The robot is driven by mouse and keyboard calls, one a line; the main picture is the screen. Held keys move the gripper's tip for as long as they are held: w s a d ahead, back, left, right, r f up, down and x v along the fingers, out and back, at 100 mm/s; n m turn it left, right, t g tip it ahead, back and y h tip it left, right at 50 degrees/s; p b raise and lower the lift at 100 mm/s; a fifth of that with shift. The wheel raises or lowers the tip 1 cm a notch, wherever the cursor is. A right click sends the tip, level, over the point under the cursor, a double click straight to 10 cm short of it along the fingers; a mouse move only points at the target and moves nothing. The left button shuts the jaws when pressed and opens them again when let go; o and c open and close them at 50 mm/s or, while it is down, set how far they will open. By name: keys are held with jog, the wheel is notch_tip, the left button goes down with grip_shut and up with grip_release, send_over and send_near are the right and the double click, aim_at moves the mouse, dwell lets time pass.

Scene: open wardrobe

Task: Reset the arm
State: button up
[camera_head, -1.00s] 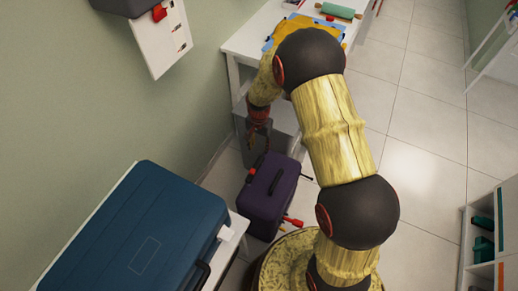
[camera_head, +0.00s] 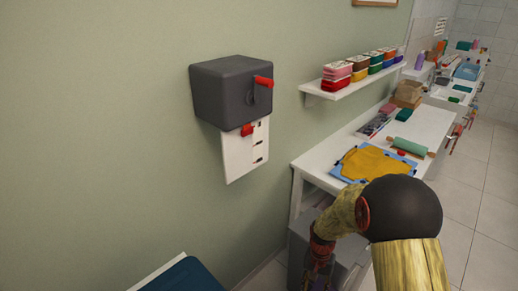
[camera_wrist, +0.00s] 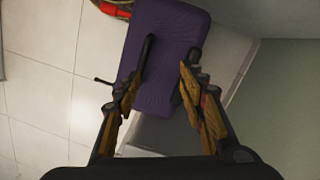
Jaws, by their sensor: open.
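My gripper (camera_wrist: 168,75) is open and points down in the wrist view. Its two fingers stand apart with nothing between them. A purple case (camera_wrist: 165,50) lies on the tiled floor beyond the fingertips. In the head view my gripper (camera_head: 318,270) hangs at the bottom, beside the white table (camera_head: 430,125), and is partly cut off by the picture edge. My arm is bent, with its dark elbow in front of the table's near end.
A dark grey box (camera_head: 225,95) with red parts is on the green wall, above a white panel (camera_head: 243,155). A wall shelf (camera_head: 350,85) holds several colourful containers. A yellow cloth (camera_head: 372,163) and a green rolling pin (camera_head: 408,146) lie on the table. Tiled floor is clear at right.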

jog(key=s+r+n+t, duration=0.1)
jog(key=s+r, duration=0.5)
jog(key=r, duration=0.6)
jog(key=s+r+n+t, duration=0.2)
jog(key=s+r+t, duration=0.2)
jog(key=r, duration=0.7)
jog(key=s+r+n+t, duration=0.1)
jog(key=s+r+t, duration=0.1)
jog(key=s+r, duration=0.7)
notch_tip(320, 180, up, 4)
jog(key=shift+a+f+n, duration=0.2)
jog(key=shift+a+n, duration=0.05)
jog(key=shift+n, duration=0.15)
